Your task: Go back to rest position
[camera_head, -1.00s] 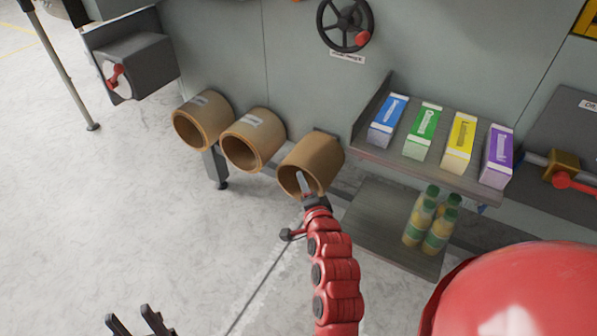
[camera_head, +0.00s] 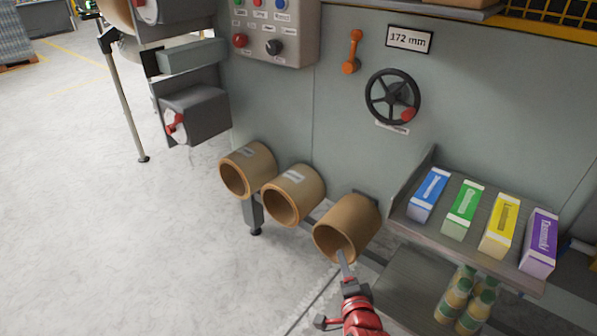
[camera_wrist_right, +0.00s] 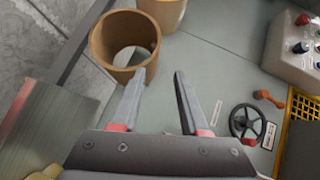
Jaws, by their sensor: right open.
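My right gripper (camera_head: 344,262) is low in the head view, with its finger tips in front of the mouth of the rightmost brown tube (camera_head: 352,215). In the right wrist view the two fingers of this gripper (camera_wrist_right: 159,75) stand apart with nothing between them. A brown tube (camera_wrist_right: 103,40) shows there beyond the left finger. Whether the gripper touches the tube cannot be told. My left gripper is out of view.
Two more brown tubes (camera_head: 249,163) (camera_head: 303,188) line the grey machine. A shelf (camera_head: 425,235) holds blue, green, yellow and purple cartons, with bottles (camera_head: 470,297) below. A handwheel (camera_head: 372,97) sits above. The floor (camera_head: 120,240) at left is clear.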

